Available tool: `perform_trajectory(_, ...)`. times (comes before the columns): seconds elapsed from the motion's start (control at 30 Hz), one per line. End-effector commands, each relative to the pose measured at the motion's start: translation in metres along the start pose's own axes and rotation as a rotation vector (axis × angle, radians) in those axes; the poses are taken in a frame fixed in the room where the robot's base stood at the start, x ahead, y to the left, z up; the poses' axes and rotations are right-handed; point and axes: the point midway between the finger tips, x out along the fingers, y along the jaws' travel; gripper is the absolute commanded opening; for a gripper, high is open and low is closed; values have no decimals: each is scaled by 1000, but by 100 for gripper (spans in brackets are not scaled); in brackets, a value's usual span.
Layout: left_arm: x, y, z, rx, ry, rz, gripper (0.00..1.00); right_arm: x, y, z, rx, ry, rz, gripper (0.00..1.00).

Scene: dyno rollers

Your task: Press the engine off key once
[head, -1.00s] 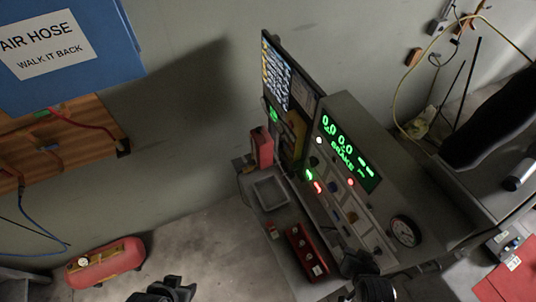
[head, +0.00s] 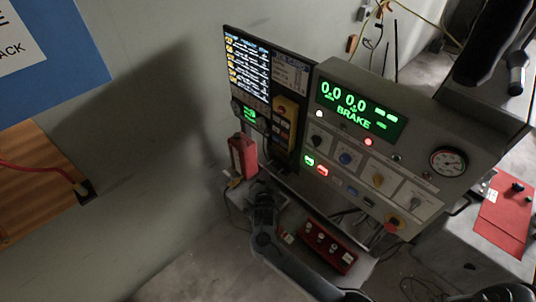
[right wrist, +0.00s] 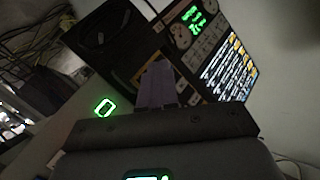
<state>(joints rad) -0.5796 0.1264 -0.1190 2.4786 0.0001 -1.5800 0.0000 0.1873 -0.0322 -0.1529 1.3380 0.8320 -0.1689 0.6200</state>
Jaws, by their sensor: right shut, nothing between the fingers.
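A grey control console (head: 440,125) shows a green display reading "BRAKE" (head: 352,110). Below it sit a lit green key (head: 309,160) and a lit red key (head: 322,170). Their labels are too small to read, so I cannot tell which key is engine off. My right gripper (head: 264,187) is shut and empty, left of and below these keys, in front of the black panel. In the right wrist view its fingers (right wrist: 157,84) lie together in front of a dark panel with green figures (right wrist: 193,18). My left gripper is not in view.
A monitor (head: 247,66) stands left of the console, with a yellow item (head: 285,112) beside it. A red box (head: 243,155) is close to my gripper. A red switch box (head: 329,246) lies on the ledge below. A red emergency knob (head: 392,225) is at the console's lower edge.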

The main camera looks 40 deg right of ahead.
Motion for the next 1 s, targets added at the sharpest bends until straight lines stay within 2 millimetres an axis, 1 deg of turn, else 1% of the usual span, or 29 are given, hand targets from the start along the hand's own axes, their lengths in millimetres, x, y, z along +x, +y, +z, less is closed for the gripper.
perform_trajectory(0.03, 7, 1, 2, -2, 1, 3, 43, 5, -10, -2, 17, 12, -12, 0)
perform_trajectory(0.1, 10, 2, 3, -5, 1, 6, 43, 9, -21, -7, 32, 22, -25, 0)
perform_trajectory(0.2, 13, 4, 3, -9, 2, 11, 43, 12, -31, -12, 45, 32, -36, 0)
perform_trajectory(0.3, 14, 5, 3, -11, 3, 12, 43, 14, -36, -16, 51, 37, -41, 0)
perform_trajectory(0.77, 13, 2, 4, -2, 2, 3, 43, 16, -36, -17, 51, 38, -43, 0)
perform_trajectory(1.0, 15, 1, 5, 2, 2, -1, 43, 27, -28, -25, 51, 39, -43, 0)
